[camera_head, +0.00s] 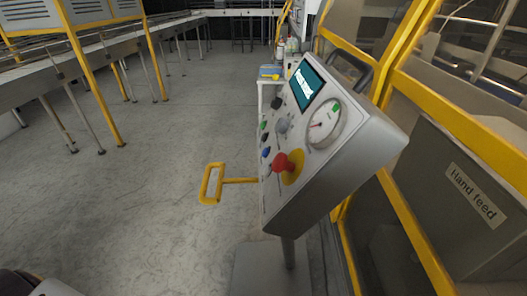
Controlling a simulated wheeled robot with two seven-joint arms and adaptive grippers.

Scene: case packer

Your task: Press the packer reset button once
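The packer's control panel (340,165) is a tilted grey box on a post, right of centre. Its face carries a red mushroom button (282,163) on a yellow plate and a small blue button (266,152). Small dark green buttons (264,136) are above the blue one. A black knob (276,103) and a grey knob (282,125) are higher up. A lit screen (306,82) and a round gauge (323,124) are also on the face. Labels are too small to read, so I cannot tell which is reset. Neither gripper is visible.
A yellow-framed loop (212,183) sticks out left of the panel. A conveyor (90,55) runs along the left. A small table with bottles (270,72) is behind the panel. The floor to the left is clear.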

